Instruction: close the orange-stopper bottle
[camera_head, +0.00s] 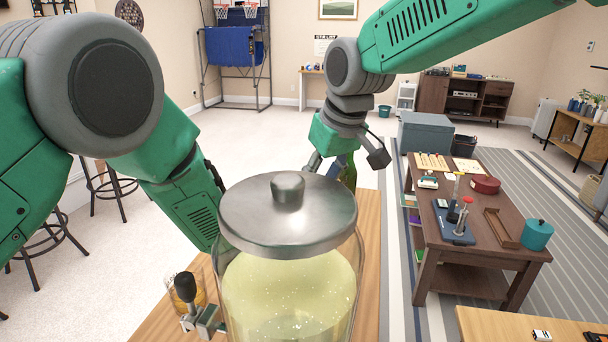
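A dark green bottle (349,174) shows only in part behind the large glass jar, below my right wrist. No orange stopper can be made out on it or elsewhere. My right gripper (345,160) is at this bottle, with grey parts on either side of it. Its fingertips are not clear, so I cannot tell whether it touches or grips the bottle. My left arm comes in from the left and its forearm runs down behind the jar.
The glass jar (290,295) with a metal lid (288,215), pale yellow liquid and a black-knobbed tap (185,287) fills the front of the wooden counter (367,250). An amber glass item (200,292) is beside it. A low brown table (470,190) stands right; stools (110,190) stand left.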

